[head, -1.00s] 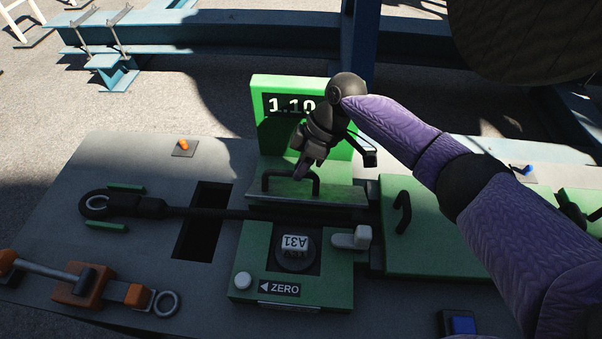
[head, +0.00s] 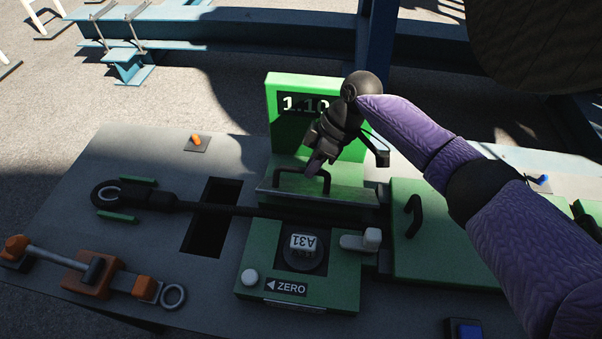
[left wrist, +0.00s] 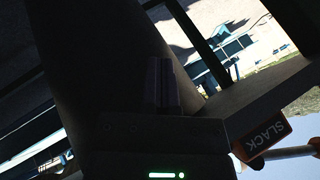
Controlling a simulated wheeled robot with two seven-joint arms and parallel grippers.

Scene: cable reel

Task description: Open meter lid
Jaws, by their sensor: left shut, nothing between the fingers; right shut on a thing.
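The green meter (head: 340,275) stands on the bench, with a display reading 1.10 partly hidden by my arm. Its lid (head: 345,196) stands raised and tilted back in front of the display, showing a thin grey edge. The black lid handle (head: 284,172) is on it. My right gripper (head: 316,168) is shut on the handle's right part. Below the lid, a black cable (head: 235,210) runs across, and a wheel marked A31 (head: 302,245) lies uncovered. My left gripper (left wrist: 162,85) shows dark in the left wrist view, shut and empty.
A white lever (head: 362,241) and a white button (head: 250,277) sit on the meter. A green box with a black handle (head: 413,215) stands to its right. An orange clamp (head: 90,275) lies at left. A dark slot (head: 213,225) opens in the bench.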

